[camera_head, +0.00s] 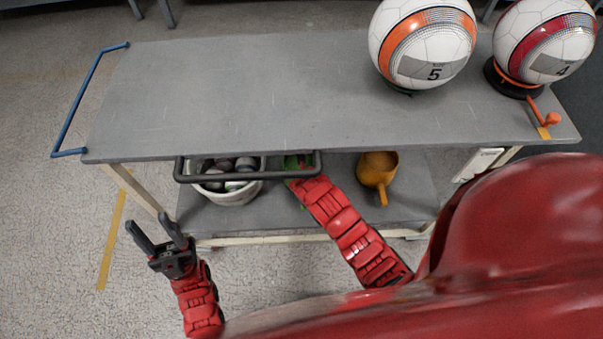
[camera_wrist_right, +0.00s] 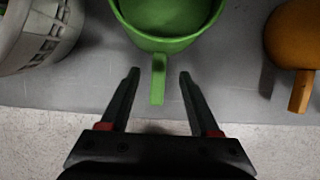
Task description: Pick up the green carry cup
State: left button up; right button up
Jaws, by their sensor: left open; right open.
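The green carry cup (camera_wrist_right: 168,38) stands upright on the lower shelf, at the top middle of the right wrist view. Its handle points down toward my right gripper (camera_wrist_right: 159,76). That gripper is open, with a finger on each side of the handle and a gap on both sides. In the head view only a sliver of the green cup (camera_head: 291,163) shows, behind a dark bar and my right arm; the right gripper is mostly hidden there. My left gripper (camera_head: 148,224) is open and empty, left of the cart.
An orange cup (camera_head: 377,170) with a handle stands right of the green one. A pale basket (camera_head: 228,196) of balls stands to its left. The cart's upper top (camera_head: 230,100) overhangs the shelf, with a dark bar (camera_head: 248,178) at its front. Two footballs rest on top.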

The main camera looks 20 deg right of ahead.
jog(key=shift+b+x, duration=0.5)
jog(key=shift+x, duration=2.75)
jog(key=shift+w+r, duration=0.1)
jog(key=shift+w, duration=0.1)
grip_shut()
